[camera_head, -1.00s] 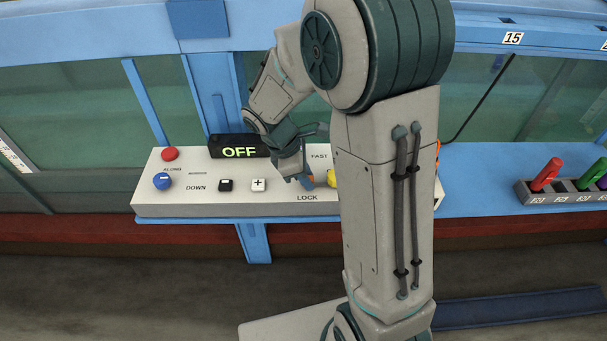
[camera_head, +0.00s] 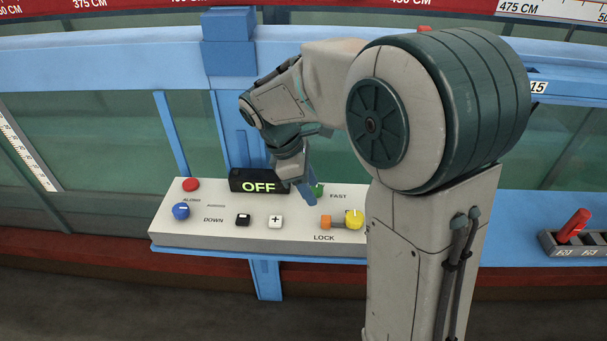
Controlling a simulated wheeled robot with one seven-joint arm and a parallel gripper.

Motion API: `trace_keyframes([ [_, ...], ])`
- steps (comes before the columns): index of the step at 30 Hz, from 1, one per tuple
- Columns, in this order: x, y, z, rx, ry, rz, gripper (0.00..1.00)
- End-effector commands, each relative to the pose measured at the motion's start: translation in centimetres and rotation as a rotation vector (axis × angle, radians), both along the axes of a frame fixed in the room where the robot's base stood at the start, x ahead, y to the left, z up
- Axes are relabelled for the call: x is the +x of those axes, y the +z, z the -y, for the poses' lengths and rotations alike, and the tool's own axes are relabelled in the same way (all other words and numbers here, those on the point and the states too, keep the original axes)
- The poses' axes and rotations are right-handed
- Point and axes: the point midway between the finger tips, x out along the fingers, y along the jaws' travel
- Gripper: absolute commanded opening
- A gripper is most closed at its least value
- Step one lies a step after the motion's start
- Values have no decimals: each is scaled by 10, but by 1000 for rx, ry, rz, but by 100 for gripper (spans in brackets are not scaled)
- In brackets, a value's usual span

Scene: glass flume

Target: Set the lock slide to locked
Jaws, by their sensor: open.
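The lock slide is an orange block (camera_head: 325,222) on the white control panel (camera_head: 205,235), just above the printed word LOCK. It sits toward the left of a short track, part of which shows to its right. My gripper (camera_head: 308,190) is open and empty, up and to the left of the slide and apart from it in the picture. One finger points down over the panel; the other is mostly hidden.
A yellow knob (camera_head: 354,219) stands close to the right of the slide. A green control (camera_head: 317,190) shows behind the finger. Black (camera_head: 243,220) and white (camera_head: 275,221) buttons, a blue knob (camera_head: 181,211), a red button (camera_head: 190,185) and an OFF display (camera_head: 256,181) lie left. My arm hides the panel's right end.

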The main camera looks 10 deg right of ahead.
Motion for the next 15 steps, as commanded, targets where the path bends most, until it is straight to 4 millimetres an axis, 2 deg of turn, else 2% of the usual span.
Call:
trace_keyframes([
  [3, 3, 18, -7, 1, 2, 4, 44],
  [6, 4, 27, -11, 1, 1, 2, 44],
  [15, 4, 33, -13, 0, 0, 0, 44],
])
